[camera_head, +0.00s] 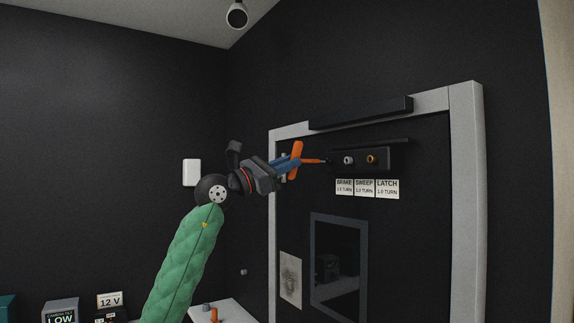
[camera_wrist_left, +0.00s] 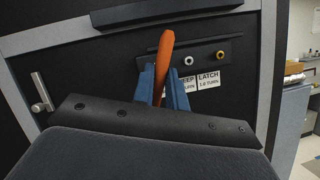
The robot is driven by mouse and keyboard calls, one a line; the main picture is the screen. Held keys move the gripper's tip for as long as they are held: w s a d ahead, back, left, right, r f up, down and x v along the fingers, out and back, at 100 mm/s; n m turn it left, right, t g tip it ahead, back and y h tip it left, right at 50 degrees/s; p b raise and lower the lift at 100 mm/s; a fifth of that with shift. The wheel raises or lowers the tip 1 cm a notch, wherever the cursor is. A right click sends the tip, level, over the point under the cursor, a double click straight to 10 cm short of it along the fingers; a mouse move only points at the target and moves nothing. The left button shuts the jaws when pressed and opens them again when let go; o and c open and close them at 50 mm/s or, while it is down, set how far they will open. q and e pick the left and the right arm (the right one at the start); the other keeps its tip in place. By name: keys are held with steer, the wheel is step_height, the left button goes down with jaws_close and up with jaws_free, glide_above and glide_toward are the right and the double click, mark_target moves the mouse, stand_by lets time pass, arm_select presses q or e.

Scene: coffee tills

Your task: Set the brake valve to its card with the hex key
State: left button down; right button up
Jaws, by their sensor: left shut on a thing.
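My left gripper (camera_head: 287,166) is shut on the hex key (camera_head: 297,153), which has an orange handle and thin orange shaft. The shaft points right and its tip meets the left end of the dark valve panel (camera_head: 384,154), at the brake position. Whether the tip is seated inside the brake valve cannot be told. In the left wrist view, the hex key (camera_wrist_left: 166,52) stands between my blue fingers (camera_wrist_left: 161,88) and hides the brake valve. The brake card (camera_head: 344,187) hangs below the panel; its number is too small to read surely. My right gripper is not in view.
The silver sweep valve (camera_head: 348,160) and brass latch valve (camera_head: 372,159) sit close to the right of the tip. The sweep card (camera_head: 364,187) and latch card (camera_head: 387,188) hang below. A door closer (camera_head: 362,112) is above. A metal door handle (camera_wrist_left: 40,92) shows lower left.

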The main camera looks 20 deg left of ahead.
arm_select(q)
steer(key=shift+w+d, duration=0.5)
steer(key=shift+w, duration=0.15)
stand_by(0.3)
steer(key=shift+w, duration=0.1)
